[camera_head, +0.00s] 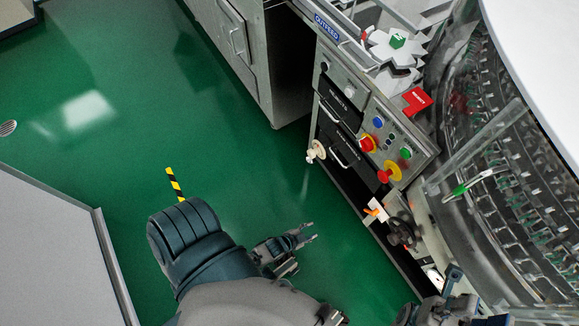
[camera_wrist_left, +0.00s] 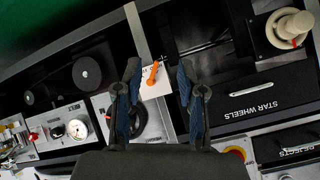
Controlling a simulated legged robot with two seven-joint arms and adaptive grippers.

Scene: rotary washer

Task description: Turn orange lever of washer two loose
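The orange lever (camera_head: 371,212) sits on a white plate (camera_head: 382,213) on the washer's front, below the yellow-and-red button. My left gripper (camera_head: 312,232) is to its left in the head view, apart from it, with fingers spread and empty. In the left wrist view the orange lever (camera_wrist_left: 151,74) appears in the gap between the open fingers of the left gripper (camera_wrist_left: 158,80), nearer the left finger and beyond the tips. Part of my right gripper (camera_head: 454,275) shows at the lower right of the head view; its fingers are unclear.
A dark handwheel (camera_head: 403,232) is right beside the lever, partly behind a finger in the wrist view. A cream knob (camera_wrist_left: 289,28) and the black "STAR WHEELS" drawer (camera_wrist_left: 255,100) are to the right there. The green floor (camera_head: 130,130) is open at left.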

